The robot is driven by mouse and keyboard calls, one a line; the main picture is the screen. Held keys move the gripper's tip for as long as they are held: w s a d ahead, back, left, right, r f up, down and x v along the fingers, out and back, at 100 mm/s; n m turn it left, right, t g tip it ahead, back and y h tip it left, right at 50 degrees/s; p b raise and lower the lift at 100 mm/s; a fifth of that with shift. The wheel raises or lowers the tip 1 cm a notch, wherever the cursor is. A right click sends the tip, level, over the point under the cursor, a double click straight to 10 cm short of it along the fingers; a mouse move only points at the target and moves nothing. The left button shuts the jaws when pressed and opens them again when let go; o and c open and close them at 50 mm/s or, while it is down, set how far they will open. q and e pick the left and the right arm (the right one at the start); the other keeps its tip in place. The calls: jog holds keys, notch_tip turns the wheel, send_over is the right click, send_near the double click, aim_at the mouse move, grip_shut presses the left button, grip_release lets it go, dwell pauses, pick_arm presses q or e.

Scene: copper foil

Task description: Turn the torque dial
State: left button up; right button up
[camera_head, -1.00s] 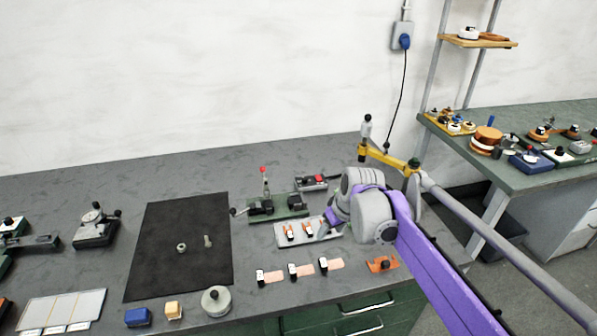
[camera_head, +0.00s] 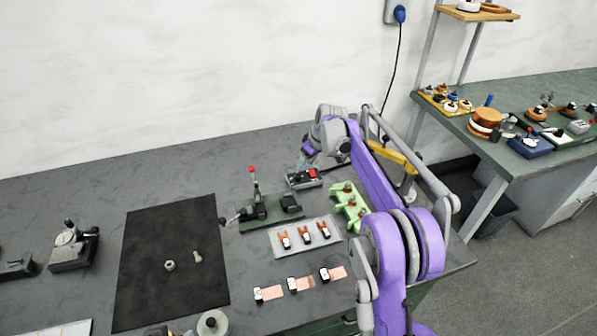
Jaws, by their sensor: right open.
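My right gripper (camera_head: 309,160) is open and empty at the back of the bench. Its fingers are small and partly hidden by my own wrist, and they point down close to a low grey device (camera_head: 304,178) with a red part on top. I cannot tell whether they touch it. No dial can be told for certain as the torque dial. My left gripper is out of view.
A green fixture with a red-tipped lever (camera_head: 265,208), a pale tray with copper-coloured clips (camera_head: 301,238) and a light green bracket (camera_head: 349,205) stand close by. A black mat (camera_head: 150,275) holds a nut and a bolt. My right arm covers the bench's right end.

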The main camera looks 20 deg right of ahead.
aim_at(298, 175)
jog(key=x, duration=0.8)
jog(key=shift+w+r, duration=0.1)
jog(key=shift+w, duration=0.05)
grip_shut()
